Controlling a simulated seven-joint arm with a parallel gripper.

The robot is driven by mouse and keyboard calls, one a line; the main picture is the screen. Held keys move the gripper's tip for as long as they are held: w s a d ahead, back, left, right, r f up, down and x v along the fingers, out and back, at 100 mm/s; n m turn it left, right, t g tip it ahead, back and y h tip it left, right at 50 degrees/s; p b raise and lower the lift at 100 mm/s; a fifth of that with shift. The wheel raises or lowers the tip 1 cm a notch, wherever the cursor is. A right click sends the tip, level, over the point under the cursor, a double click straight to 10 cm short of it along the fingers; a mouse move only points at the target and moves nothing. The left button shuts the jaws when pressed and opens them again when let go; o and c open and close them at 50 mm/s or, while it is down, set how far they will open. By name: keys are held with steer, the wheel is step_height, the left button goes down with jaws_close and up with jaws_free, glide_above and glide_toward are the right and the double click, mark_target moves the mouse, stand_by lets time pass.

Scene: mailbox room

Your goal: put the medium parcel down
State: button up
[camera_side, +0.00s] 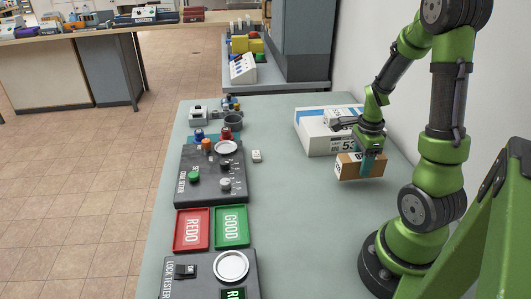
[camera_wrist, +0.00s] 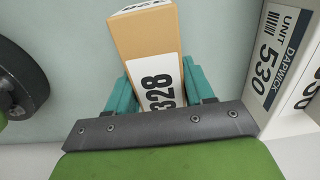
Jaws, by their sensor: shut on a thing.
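The medium parcel looks to be the brown box (camera_side: 360,167) with a white label, near the right side of the table in the side view. In the wrist view the brown box (camera_wrist: 146,45) shows a label reading 328. My gripper (camera_side: 374,163) is shut on it, and its teal fingers (camera_wrist: 153,85) press on both sides. The box looks close to the tabletop, but I cannot tell whether it touches. A larger white parcel (camera_side: 318,142) with a blue stripe lies just behind it, and its label in the wrist view (camera_wrist: 282,55) reads UNIT 530. A smaller white box (camera_side: 340,117) sits on top of it.
Left on the grey-green table (camera_side: 290,220) are a dark button panel (camera_side: 212,190), a red REDO tray (camera_side: 178,230), a green GOOD tray (camera_side: 231,241) and a lock tester (camera_side: 195,285). A small white item (camera_side: 256,156) lies near the panel. The table's middle and front are clear.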

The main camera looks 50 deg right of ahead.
mark_target(362, 156)
steer(key=shift+f, duration=1.5)
steer(key=shift+f, duration=0.1)
steer(key=o, duration=1.2)
step_height(362, 156, up, 12)
steer(key=shift+a, duration=0.1)
steer(key=w+a+n, duration=0.1)
steer(key=w+a+r+n+t, duration=0.1)
steer(key=a+r+n, duration=0.1)
steer(key=shift+w+a+r+n, duration=0.2)
steer(key=shift+w+a+n, duration=0.1)
steer(key=shift+w+a, duration=0.1)
steer(key=a+r+n+t, duration=0.2)
steer(key=a+n, duration=0.4)
steer(key=a, duration=0.1)
steer(key=w+a+r+n+t+y, duration=0.1)
steer(key=a+r+n+t, duration=0.1)
steer(key=a+n, duration=0.5)
steer(key=a+r+n+t+y, duration=0.1)
steer(key=a+r+n+t, duration=0.1)
steer(key=a+r+n, duration=0.2)
steer(key=shift+w+a+r+n, duration=0.1)
steer(key=shift+w+a+n, duration=0.05)
steer(key=shift+a+n, duration=0.6)
steer(key=shift+w+a+n, duration=0.15)
steer(key=shift+a+n, duration=0.3)
steer(key=shift+a, duration=0.5)
